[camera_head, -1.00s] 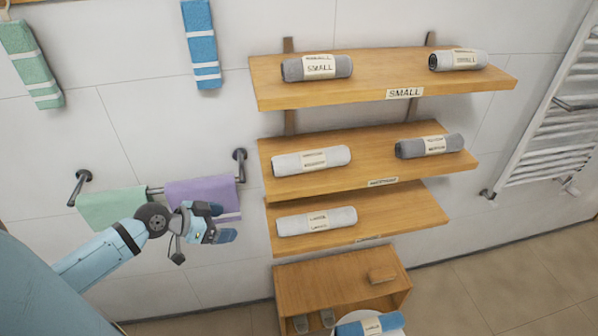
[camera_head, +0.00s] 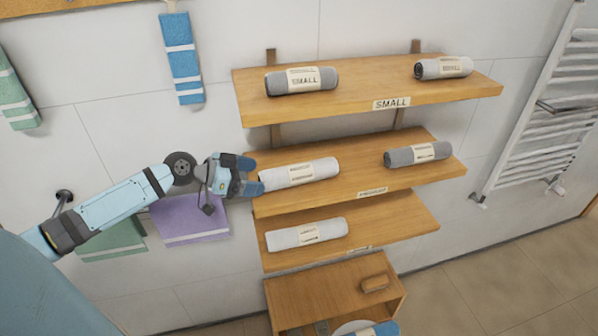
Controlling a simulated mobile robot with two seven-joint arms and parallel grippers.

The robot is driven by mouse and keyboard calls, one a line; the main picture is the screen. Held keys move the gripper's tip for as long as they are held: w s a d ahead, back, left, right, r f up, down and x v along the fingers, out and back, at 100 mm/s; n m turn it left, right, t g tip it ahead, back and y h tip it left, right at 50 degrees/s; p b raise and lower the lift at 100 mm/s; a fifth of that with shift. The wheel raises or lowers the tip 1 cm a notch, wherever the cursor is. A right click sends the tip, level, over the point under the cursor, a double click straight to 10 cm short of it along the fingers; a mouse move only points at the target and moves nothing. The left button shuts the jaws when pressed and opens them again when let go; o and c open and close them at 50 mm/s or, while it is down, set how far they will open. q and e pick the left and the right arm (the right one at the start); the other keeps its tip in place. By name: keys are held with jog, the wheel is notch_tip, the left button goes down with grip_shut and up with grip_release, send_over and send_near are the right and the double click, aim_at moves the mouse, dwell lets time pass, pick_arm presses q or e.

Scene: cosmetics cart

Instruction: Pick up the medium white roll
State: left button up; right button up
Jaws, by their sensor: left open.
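The medium white roll (camera_head: 299,173) lies on the left part of the middle shelf (camera_head: 362,186), with a pale paper band around it. My left gripper (camera_head: 254,175) is open at the roll's left end, its blue fingertips pointing right towards it. The fingertips are very close to that end; I cannot tell whether they touch it or reach around it. My right gripper is out of view.
A grey roll (camera_head: 417,154) lies right on the same shelf. The top shelf (camera_head: 360,90), above, holds a grey roll (camera_head: 301,81) and a lighter roll (camera_head: 443,67). A white roll (camera_head: 306,235) lies on the lower shelf (camera_head: 390,225). Towels hang left.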

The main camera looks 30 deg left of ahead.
aim_at(273, 178)
pick_arm(q)
jog(key=shift+w+d+p, duration=0.35)
jog(key=shift+w+d, duration=0.05)
jog(key=p+x, duration=0.1)
jog(key=x, duration=0.2)
jog(key=shift+w+d, duration=0.15)
jog(key=shift+d, duration=0.2)
jog(key=shift+w+d+f+p, duration=0.25)
jog(key=shift+w+p, duration=0.05)
jog(key=c, duration=1.1)
